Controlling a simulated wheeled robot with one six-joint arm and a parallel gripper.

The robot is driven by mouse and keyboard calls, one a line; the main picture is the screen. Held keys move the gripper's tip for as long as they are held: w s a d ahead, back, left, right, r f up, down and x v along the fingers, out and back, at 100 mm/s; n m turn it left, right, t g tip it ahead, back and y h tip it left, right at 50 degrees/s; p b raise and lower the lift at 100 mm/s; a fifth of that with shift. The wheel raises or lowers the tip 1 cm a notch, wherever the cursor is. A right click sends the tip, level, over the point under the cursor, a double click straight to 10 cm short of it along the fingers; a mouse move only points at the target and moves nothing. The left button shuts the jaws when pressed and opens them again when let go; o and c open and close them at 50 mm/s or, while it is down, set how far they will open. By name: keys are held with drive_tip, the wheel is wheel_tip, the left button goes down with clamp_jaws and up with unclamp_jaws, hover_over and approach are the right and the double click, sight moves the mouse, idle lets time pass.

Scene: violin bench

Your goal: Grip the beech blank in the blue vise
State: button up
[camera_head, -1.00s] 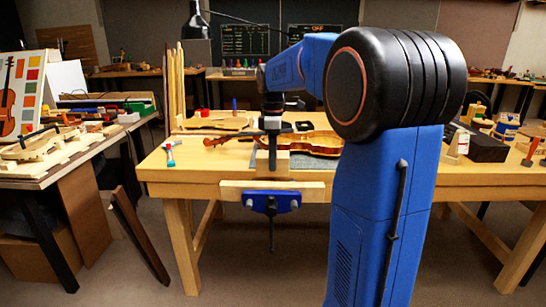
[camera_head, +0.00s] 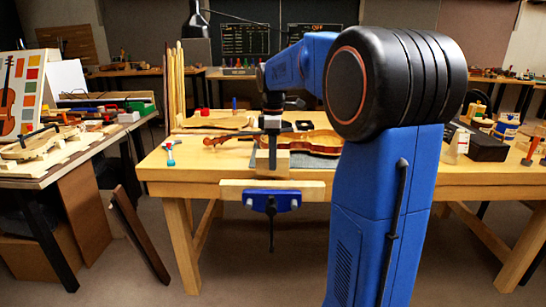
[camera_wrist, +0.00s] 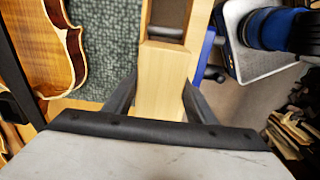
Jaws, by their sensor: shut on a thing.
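The beech blank (camera_wrist: 163,78) is a pale block between the two dark fingers of my gripper (camera_wrist: 160,100) in the wrist view. My gripper is shut on it. In the head view my gripper (camera_head: 272,138) points down at the bench's front edge, with the blank (camera_head: 273,164) below it. The blue vise (camera_head: 272,201) is on the bench front, with a pale wooden front jaw (camera_head: 235,190). In the wrist view a dark gap shows between pale wooden sides beyond the blank. The blank is in line with this gap; how deep it sits is hidden.
A violin (camera_head: 314,142) lies on a grey mat (camera_head: 318,160) just behind the blank; it shows at the left in the wrist view (camera_wrist: 45,50). The bench front (camera_head: 195,180) left of the vise is clear.

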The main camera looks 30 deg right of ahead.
drive_tip(key=shift+f, duration=1.75)
drive_tip(key=shift+r, duration=0.1)
idle(0.3)
drive_tip(key=shift+r, duration=1.35)
drive_tip(key=shift+f, duration=1.35)
idle(0.9)
drive_tip(key=o, duration=1.4)
wheel_tip(320, 180, up, 17)
drive_tip(key=shift+r, duration=0.15)
drive_tip(key=shift+s, duration=0.1)
